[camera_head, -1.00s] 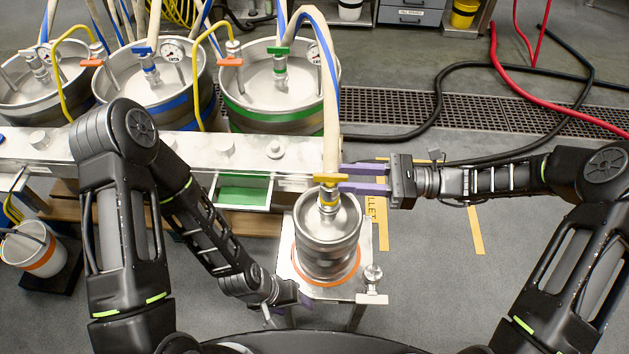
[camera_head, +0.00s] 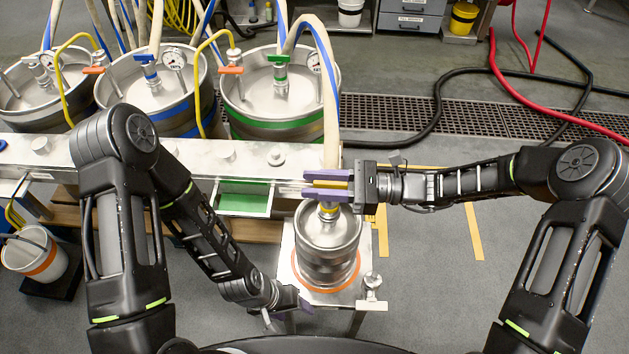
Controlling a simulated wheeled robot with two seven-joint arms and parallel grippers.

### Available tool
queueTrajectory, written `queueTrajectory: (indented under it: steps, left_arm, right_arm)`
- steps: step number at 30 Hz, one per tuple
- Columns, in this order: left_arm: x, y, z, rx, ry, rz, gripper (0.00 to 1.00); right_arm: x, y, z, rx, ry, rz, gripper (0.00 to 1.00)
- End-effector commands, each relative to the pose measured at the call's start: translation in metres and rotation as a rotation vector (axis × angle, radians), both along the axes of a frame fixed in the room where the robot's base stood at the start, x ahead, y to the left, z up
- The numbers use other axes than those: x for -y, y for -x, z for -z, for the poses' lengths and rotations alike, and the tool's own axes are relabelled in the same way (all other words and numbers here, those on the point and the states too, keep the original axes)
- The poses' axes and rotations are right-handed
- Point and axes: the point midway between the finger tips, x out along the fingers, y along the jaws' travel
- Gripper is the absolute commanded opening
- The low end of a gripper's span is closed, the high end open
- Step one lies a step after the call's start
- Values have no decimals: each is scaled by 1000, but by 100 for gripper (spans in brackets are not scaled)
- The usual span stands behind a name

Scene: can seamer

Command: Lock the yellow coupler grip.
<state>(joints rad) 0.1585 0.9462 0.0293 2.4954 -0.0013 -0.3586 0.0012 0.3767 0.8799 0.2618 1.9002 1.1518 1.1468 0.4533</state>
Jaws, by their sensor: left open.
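The yellow coupler grip (camera_head: 329,184) is a short yellow bar on the coupler above the keg (camera_head: 328,252) with the yellow collar and orange base ring. It lies crosswise in the picture. My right gripper (camera_head: 312,183) reaches in from the right, with one purple finger on each side of the grip. I see no gap between the fingers and the bar, and the fingers hide much of the coupler. My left gripper (camera_head: 300,301) is low, left of the keg's base, open and apart from the coupler.
A pale hose (camera_head: 330,120) rises from the coupler. A metal bench (camera_head: 120,150) with a green-lined tray (camera_head: 243,197) stands left of it. Kegs with blue (camera_head: 150,90) and green (camera_head: 280,90) bands stand behind. A clamp knob (camera_head: 372,280) is on the keg stand's right corner.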

Motion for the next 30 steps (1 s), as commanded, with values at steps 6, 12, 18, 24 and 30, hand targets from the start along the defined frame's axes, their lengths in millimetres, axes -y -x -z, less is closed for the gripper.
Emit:
queueTrajectory:
  steps: [6,12,18,24,30]
  left_arm:
    - [0,0,0,0,0,0,60]
    - [0,0,0,0,0,0,60]
    - [0,0,0,0,0,0,60]
    - [0,0,0,0,0,0,60]
    - [0,0,0,0,0,0,60]
  right_arm:
    - [-4,0,0,1,0,-1,32]
    - [-4,0,0,1,0,0,24]
    - [-4,0,0,1,0,0,7]
    - [-3,0,0,1,0,0,0]
    - [-3,0,0,1,0,0,0]
